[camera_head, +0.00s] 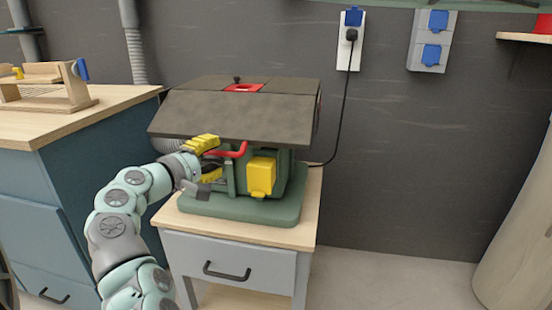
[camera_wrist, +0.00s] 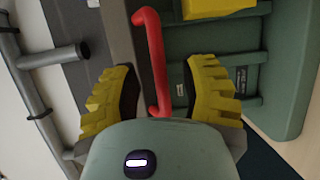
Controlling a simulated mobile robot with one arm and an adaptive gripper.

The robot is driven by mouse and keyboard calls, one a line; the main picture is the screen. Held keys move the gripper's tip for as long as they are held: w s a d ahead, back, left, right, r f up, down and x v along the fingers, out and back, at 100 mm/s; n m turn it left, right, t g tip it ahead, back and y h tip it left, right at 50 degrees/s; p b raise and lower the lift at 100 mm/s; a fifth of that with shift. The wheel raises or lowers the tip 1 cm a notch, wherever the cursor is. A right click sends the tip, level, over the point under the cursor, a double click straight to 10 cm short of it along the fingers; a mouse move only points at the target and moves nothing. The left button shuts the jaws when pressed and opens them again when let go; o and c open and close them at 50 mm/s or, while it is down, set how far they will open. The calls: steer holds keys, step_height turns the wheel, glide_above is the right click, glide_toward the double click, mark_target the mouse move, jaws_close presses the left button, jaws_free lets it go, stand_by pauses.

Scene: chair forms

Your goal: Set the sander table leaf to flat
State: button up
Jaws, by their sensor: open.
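The sander (camera_head: 285,195) has a green body and stands on a small cabinet. Its dark grey table leaf (camera_head: 225,120) faces me and slopes down toward the front from the flat top. A red bar handle (camera_head: 240,151) shows below the leaf's front edge. My gripper (camera_head: 207,159) is at the sander's front left, below the leaf, with yellow fingers apart. In the wrist view my gripper (camera_wrist: 162,88) is open, with the red handle (camera_wrist: 153,55) between its fingers. I cannot tell whether a finger touches it.
The small cabinet (camera_head: 225,242) has little bare top around the sander. A yellow switch box (camera_head: 261,176) sits on the sander's front. A blue workbench (camera_head: 70,165) stands at the left. A black cable (camera_head: 347,100) runs to a wall socket.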

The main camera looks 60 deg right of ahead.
steer(key=shift+d, duration=1.05)
steer(key=shift+o, duration=0.3)
jaws_close()
steer(key=shift+a, duration=0.1)
